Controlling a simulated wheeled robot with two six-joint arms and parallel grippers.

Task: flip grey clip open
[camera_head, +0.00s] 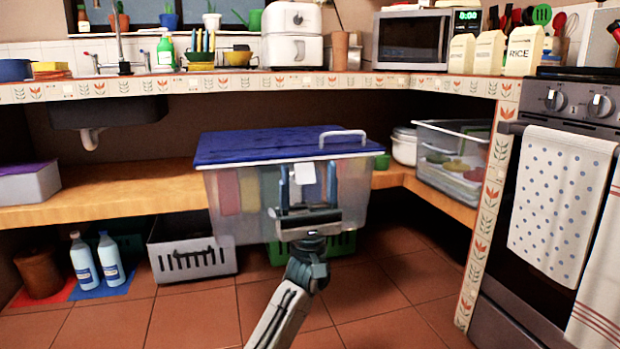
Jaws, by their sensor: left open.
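A clear plastic box (377,190) with a blue lid (255,143) stands on the low wooden shelf, its front overhanging the shelf edge. A pale grey, loop-shaped clip (343,133) shows at the right part of the lid's front edge, rising above the lid. A small white piece (305,173) shows on the box front, between my fingers in the picture; I cannot tell whether it is a second clip or a label. My left gripper (308,183) is open and upright in front of the box, below and left of the loop. Contact cannot be told. My right gripper is out of view.
A grey crate (192,262) and a green crate (341,246) stand on the floor below. A clear bin (455,170) and a white pot (404,147) are to the right. The tiled counter edge (250,84) runs above the box. The oven (515,270) is at right.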

